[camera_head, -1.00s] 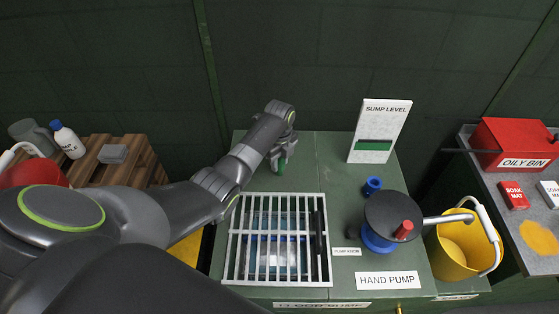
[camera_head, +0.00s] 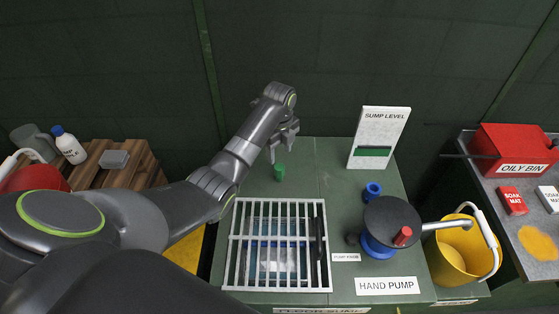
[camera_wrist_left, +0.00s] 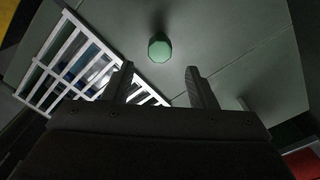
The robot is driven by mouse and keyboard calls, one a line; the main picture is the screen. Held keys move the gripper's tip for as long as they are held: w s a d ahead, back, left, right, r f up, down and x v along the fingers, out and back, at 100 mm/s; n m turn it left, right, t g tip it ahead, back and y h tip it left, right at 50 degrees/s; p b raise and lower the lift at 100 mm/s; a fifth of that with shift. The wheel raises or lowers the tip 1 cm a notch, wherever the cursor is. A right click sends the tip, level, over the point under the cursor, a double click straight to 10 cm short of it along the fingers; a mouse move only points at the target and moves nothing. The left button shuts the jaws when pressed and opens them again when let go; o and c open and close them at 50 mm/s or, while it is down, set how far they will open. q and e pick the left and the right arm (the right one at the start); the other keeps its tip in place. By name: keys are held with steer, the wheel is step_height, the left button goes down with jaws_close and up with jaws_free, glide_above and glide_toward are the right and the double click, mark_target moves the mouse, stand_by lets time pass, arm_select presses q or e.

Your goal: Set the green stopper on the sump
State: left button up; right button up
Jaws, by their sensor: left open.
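The green stopper (camera_head: 279,173) stands on the green bench top, behind the white sump grate (camera_head: 231,245). It also shows in the left wrist view (camera_wrist_left: 159,48), beyond my fingertips. My left gripper (camera_head: 283,152) is open and empty, above the stopper and apart from it. Its two fingers show in the left wrist view (camera_wrist_left: 160,70) with a clear gap between them. The sump lies under the grate, with bluish water visible through the bars. My right gripper is not in view.
The hand pump (camera_head: 392,222) with its red knob stands right of the grate, near a small blue ring piece (camera_head: 373,190). The sump level board (camera_head: 379,135) stands at the back. A yellow bucket (camera_head: 452,262) is at the right. Bench top around the stopper is clear.

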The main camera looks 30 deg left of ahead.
mark_target(279, 167)
arm_select(q)
steer(key=shift+r, duration=2.15)
